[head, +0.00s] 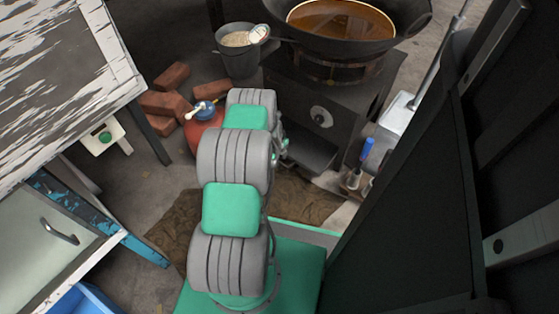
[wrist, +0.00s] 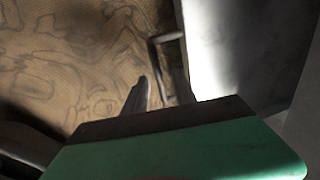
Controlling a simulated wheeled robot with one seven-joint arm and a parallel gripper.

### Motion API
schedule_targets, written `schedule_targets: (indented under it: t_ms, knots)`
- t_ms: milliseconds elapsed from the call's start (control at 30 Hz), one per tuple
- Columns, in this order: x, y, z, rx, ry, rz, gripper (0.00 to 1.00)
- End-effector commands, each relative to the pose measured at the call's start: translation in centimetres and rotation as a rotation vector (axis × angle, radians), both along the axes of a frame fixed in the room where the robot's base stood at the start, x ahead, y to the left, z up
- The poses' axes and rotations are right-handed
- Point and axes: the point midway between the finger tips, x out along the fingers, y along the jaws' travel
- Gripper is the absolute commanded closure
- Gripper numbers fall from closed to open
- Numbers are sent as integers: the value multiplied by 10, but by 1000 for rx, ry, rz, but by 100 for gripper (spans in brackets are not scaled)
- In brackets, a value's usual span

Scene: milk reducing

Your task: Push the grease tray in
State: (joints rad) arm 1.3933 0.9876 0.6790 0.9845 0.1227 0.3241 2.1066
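In the wrist view, a pale metal panel (wrist: 235,45) fills the upper right, with a thin dark loop handle (wrist: 153,55) on its left side. It looks like the front of the grease tray. My gripper (wrist: 160,88) points at this handle, its two dark fingers apart with a gap between them. The handle's lower end shows in that gap; I cannot tell whether the fingers touch it. In the head view, the black stove (head: 325,115) has a dark low compartment (head: 310,150) in its front. My arm hides the gripper there, and the tray is not clear.
A wok of brown liquid (head: 340,20) sits on the stove. A bucket (head: 237,50), bricks (head: 170,78) and a red rounded object (head: 203,135) are left of it. A brown cloth (head: 305,205) lies on the floor in front. A dark panel (head: 420,180) closes off the right.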

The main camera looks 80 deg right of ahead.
Motion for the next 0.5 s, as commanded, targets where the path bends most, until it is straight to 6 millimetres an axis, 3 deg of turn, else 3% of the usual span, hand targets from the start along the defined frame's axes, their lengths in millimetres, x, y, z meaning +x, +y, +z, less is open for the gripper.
schedule_targets:
  t_ms: [433, 500]
  knots:
    - [0, 1, 0, 1, 1, 0, 100]
    - [0, 1, 0, 1, 1, 0, 100]
